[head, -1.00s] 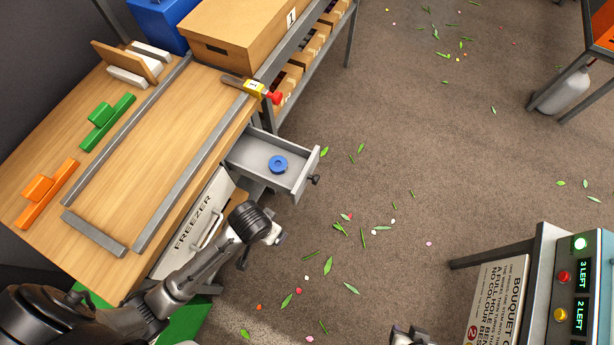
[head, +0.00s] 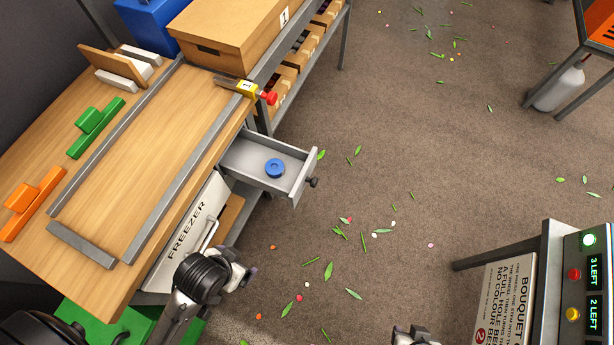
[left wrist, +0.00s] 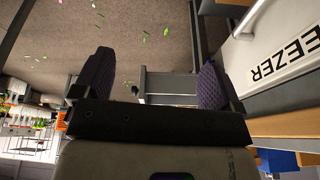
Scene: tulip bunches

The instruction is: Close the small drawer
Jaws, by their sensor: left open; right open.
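The small grey drawer (head: 292,187) stands pulled out from under the workbench, with a dark knob (head: 313,182) on its front. A blue round spool (head: 275,168) lies inside it. My left gripper is below the drawer in the head view, beside the freezer and apart from the drawer; its fingers are mostly hidden by the wrist there. In the left wrist view the left gripper (left wrist: 155,78) has its fingers spread and empty, with grey drawer parts (left wrist: 170,84) seen beyond them. My right gripper (head: 412,336) is only partly in view at the bottom edge, away from the drawer.
The freezer (head: 187,232) with its handle is under the bench (head: 165,125). A cardboard box (head: 230,35) and a clamp with a red knob (head: 250,89) are above the drawer. A control panel (head: 585,290) stands lower right. The floor right of the drawer is open, with scattered leaves.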

